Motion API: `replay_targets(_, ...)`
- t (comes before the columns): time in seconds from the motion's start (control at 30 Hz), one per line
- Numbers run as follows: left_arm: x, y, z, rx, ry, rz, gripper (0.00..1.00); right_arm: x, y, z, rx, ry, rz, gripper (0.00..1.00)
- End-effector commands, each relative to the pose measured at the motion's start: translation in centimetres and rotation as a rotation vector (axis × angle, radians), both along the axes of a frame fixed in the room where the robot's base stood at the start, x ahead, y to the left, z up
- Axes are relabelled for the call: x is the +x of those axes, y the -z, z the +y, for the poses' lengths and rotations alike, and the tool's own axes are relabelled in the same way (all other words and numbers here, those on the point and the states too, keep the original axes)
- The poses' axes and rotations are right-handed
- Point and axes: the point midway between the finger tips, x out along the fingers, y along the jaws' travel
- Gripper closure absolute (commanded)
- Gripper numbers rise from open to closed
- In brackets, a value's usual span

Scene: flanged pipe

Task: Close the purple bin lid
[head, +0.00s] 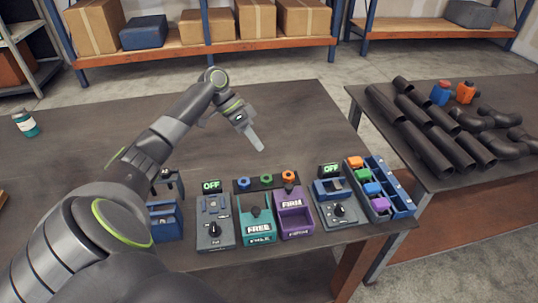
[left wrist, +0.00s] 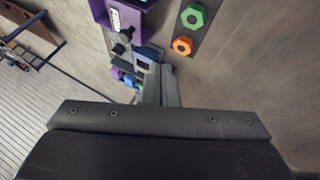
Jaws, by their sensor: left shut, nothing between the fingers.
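The purple bin (head: 294,222) stands on the table, right of the teal bin (head: 257,226), with a white label reading FIRM. Its inside seems to show from above; I cannot make out the lid clearly. Part of the purple bin (left wrist: 101,12) also shows at the top of the left wrist view. My left gripper (head: 258,145) is shut and empty, above the table behind the bins and apart from them. Its fingers (left wrist: 160,83) show together in the left wrist view. My right gripper is not in view.
Behind the bins, a dark strip holds blue, green (head: 266,180) and orange (head: 288,177) nuts. Grey OFF-display units (head: 213,232) flank the bins. A blue tray (head: 400,197) with coloured blocks sits right. Black pipes (head: 425,150) lie on another table. The table's back is clear.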

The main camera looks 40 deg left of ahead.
Motion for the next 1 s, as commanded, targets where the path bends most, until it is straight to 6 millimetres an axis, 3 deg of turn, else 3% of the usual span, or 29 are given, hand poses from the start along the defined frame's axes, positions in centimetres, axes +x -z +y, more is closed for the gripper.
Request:
replay_targets(0.43, 1.2, 7.0, -5.6, -0.006, 0.001, 0.002, 1.00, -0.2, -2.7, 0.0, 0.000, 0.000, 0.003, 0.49)
replay_targets(0.7, -0.3, 6.7, -8.3, -0.002, 0.001, 0.001, 1.00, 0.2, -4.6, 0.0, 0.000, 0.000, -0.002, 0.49)
replay_targets(1.0, -0.6, 7.0, -8.8, 0.000, 0.000, 0.000, 1.00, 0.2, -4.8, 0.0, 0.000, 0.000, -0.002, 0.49)
